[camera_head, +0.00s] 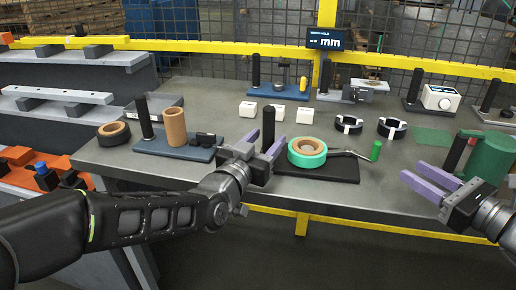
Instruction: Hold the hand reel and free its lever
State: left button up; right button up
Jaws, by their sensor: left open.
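The hand reel (322,159) is a round green rim around a tan ring, on a black pad near the table's front edge. Its lever (345,153) is a thin metal arm reaching right from the reel to an upright green grip (375,150). My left gripper (263,141) has purple fingers and is open just left of the reel, apart from it. My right gripper (413,170) also has purple fingers, parted with a gap, to the right of the green grip. Nothing shows between them. Whether the lever is latched cannot be told.
A blue base with a brown cylinder (175,128) and a black post stands left of my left gripper. A green drum (490,156) stands at the right. Bare table separates the reel from the blocks.

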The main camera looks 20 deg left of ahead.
pick_arm(q)
jog(key=shift+w, duration=1)
jog(key=shift+d, duration=0.1)
grip_shut()
jog(key=shift+f, duration=0.1)
dwell(1.8)
